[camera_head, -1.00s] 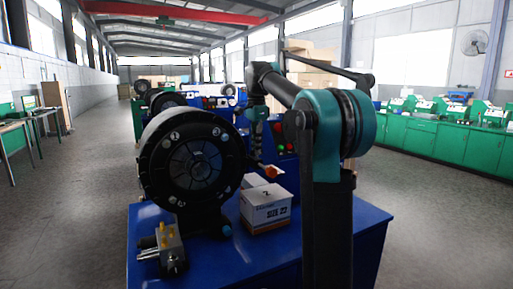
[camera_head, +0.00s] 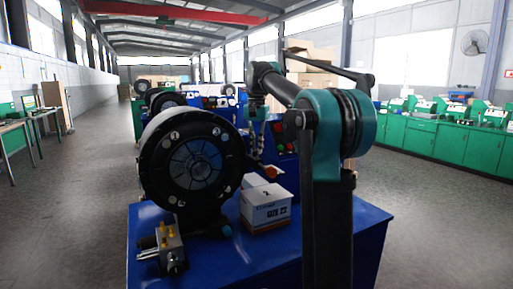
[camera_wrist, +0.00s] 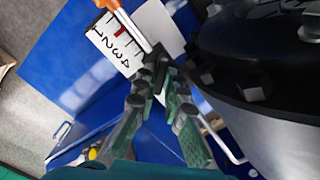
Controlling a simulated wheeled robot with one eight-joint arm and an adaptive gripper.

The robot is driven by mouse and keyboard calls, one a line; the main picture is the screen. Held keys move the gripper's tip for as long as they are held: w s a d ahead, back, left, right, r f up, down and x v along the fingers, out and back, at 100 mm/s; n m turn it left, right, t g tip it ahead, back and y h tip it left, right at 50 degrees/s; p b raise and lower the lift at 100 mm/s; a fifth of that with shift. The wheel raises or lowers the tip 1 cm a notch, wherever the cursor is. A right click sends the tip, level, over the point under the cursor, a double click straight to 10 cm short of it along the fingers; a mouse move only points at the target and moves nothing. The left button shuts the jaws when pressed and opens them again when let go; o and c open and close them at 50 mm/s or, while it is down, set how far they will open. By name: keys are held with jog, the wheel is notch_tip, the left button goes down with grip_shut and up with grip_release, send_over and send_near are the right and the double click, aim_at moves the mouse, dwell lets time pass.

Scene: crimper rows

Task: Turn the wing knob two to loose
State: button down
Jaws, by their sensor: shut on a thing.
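In the wrist view my gripper (camera_wrist: 160,78) reaches up the middle with its green-padded fingers. Its tips are closed on a small dark part, which I take to be the wing knob (camera_wrist: 158,64); its wings and turn angle are not clear. The tips are just left of the big black crimper head (camera_wrist: 265,55) and beside a white label with numerals (camera_wrist: 122,48). In the head view the round crimper head (camera_head: 195,165) stands on the blue bench. There my gripper is mostly lost behind the machine and arm, and the knob cannot be made out.
An orange handle (camera_wrist: 92,8) with a metal shaft lies close left of the fingertips. A white carton (camera_head: 265,210) and a small metal block with yellow fittings (camera_head: 170,246) are on the blue bench (camera_head: 265,265). More machines stand behind.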

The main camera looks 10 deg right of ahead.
jog(key=n, duration=0.4)
jog(key=shift+n, duration=2.9)
jog(key=c, duration=1.6)
grip_release()
notch_tip(320, 180, up, 12)
